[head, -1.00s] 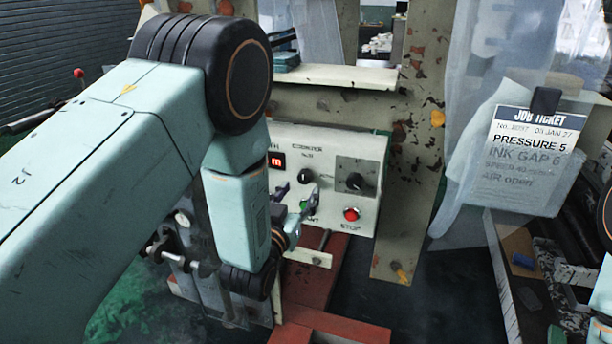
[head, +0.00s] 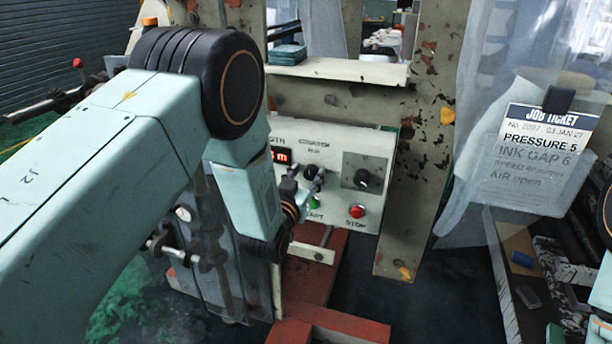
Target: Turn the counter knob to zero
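The counter knob (head: 310,171) is a small black knob under a counter label on the cream control panel (head: 335,139). My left gripper (head: 304,178) is in front of the panel at this knob. Its fingers look open, with one tip left of the knob and the other at its lower right. I cannot tell whether either finger touches it. The red display (head: 281,156) left of the knob is partly hidden by my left arm; an "m" shows, but its number is unclear. My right gripper is out of view.
Right of the knob are a larger black dial (head: 363,178) and a red stop button (head: 357,211). A green button (head: 313,203) sits just below my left gripper. A job ticket (head: 545,140) hangs at the right. A shelf (head: 340,70) juts out above the panel.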

